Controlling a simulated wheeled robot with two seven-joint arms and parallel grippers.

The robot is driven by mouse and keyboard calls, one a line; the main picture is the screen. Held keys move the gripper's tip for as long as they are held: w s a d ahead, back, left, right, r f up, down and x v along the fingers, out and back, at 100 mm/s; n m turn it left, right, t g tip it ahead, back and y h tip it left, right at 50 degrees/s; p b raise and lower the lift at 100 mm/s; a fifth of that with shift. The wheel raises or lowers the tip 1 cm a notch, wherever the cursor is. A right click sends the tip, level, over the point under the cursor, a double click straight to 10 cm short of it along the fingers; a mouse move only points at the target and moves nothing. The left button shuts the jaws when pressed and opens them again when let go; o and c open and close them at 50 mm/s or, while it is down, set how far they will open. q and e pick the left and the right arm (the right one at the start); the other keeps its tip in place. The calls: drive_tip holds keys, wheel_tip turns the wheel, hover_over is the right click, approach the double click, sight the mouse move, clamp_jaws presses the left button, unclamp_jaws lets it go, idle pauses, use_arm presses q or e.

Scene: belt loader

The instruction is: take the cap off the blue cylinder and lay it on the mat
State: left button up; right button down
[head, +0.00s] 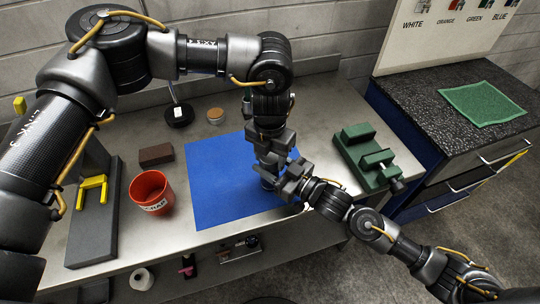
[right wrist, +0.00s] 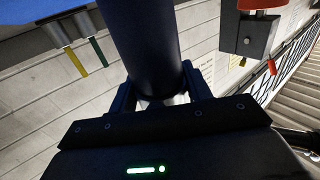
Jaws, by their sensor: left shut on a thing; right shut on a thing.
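The blue cylinder (right wrist: 145,45) is dark blue and stands between the fingers of my right gripper (right wrist: 160,92), which is shut on it. In the head view my right gripper (head: 284,186) is over the right part of the blue mat (head: 218,180). My left gripper (head: 271,160) comes down from above, close to the right gripper, and is shut at the cylinder's upper end. The cap is hidden by the left fingers, and most of the cylinder is hidden in the head view. I cannot tell whether cap and cylinder are apart.
A red cup (head: 152,192) and a brown block (head: 156,155) are left of the mat. A green vise (head: 367,155) stands to its right. A grey stand with a yellow fork (head: 91,191) is at far left. The mat's left part is bare.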

use_arm(q)
drive_tip(key=shift+s, duration=0.15)
use_arm(e)
drive_tip(key=shift+w+d+f, duration=0.1)
drive_tip(key=shift+w+f, duration=0.05)
use_arm(q)
drive_tip(key=o, duration=0.8)
drive_tip(key=shift+o, duration=1.4)
